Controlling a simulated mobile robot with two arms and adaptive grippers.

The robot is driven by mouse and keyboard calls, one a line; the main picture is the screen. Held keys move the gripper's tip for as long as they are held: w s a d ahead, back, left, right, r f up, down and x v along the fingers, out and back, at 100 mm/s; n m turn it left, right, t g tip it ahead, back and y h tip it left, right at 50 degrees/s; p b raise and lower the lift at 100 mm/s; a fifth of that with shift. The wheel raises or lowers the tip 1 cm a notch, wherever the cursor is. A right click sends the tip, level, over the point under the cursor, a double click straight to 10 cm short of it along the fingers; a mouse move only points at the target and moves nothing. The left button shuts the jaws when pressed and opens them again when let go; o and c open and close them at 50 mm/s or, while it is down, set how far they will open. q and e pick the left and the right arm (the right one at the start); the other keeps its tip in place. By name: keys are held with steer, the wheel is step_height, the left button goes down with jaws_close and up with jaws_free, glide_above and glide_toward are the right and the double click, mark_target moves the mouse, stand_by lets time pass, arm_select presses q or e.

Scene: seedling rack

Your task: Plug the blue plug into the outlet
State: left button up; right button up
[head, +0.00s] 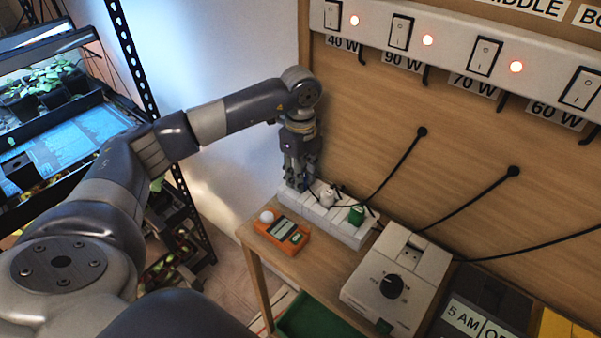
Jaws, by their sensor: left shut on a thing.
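A white power strip (345,232) lies along the back of the wooden bench, with a white plug (327,196) and a green plug (356,215) standing in its right part. My left gripper (302,184) points down over the strip's left end, its fingers shut on a small bluish piece that looks like the blue plug. The fingers mostly hide it. I cannot tell whether it touches an outlet or hangs just above one. My right gripper is not in view.
An orange meter (282,232) lies in front of the strip. A white box with a black dial (392,285) stands to the right. Black cords hang from the wooden back panel (440,160). A green bin (312,318) sits below. A plant rack (135,60) stands left.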

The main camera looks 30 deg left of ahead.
arm_select(q)
steer(key=o, duration=1.2)
steer(key=shift+c, duration=0.2)
step_height(320, 180, up, 8)
steer(key=shift+f, duration=0.25)
steer(key=shift+s+f, duration=0.1)
